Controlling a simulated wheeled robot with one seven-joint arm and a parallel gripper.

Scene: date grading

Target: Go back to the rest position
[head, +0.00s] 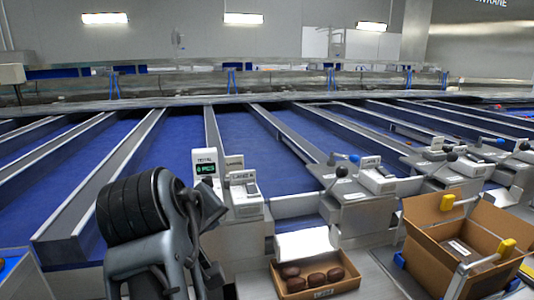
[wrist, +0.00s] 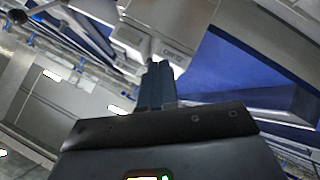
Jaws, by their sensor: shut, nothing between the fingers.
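My gripper (wrist: 159,68) shows in the wrist view with its dark blue fingers together and nothing between them. Beyond the fingers, that view shows a grey machine housing and blue belt, tilted and partly hidden by the gripper body. In the head view my arm is folded up at the lower left, in front of the lanes. I cannot make out the fingertips there. A small open carton (head: 318,292) holding several brown dates sits at the bottom centre, apart from my arm.
A larger open cardboard box (head: 422,237) with yellow clips stands at the lower right. A scale display (head: 205,168) and a lane unit (head: 243,196) stand close behind my arm. Blue conveyor lanes (head: 160,160) with grey dividers run toward the back.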

